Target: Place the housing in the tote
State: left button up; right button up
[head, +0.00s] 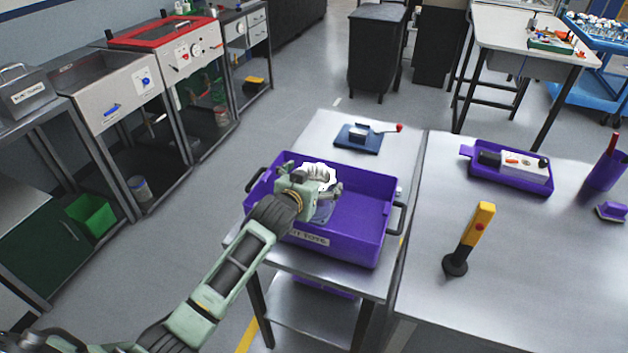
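The purple tote (372,225) stands on a metal table, with black handles at its ends and a white label on its front. My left gripper (326,184) reaches over the left half of the tote. A pale, whitish piece (320,172), possibly the housing, shows at the far side of the gripper, partly hidden by it. A blue-grey shape shows below the gripper inside the tote; I cannot tell what it is. Whether the fingers are open or closed on something is not clear. My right gripper is not in view.
Behind the tote, a blue fixture (360,139) with a red-tipped lever sits on the table. On the right table are a purple tray (510,178) with parts, a yellow-and-black upright tool (470,237) and a purple cup (606,172). The tote's right half looks clear.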

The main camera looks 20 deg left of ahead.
pick_arm(q)
jog(key=shift+s, duration=0.1)
jog(key=b+v, duration=0.1)
jog(key=v, duration=1)
jog(key=shift+s+r, duration=0.25)
jog(key=shift+s, duration=0.1)
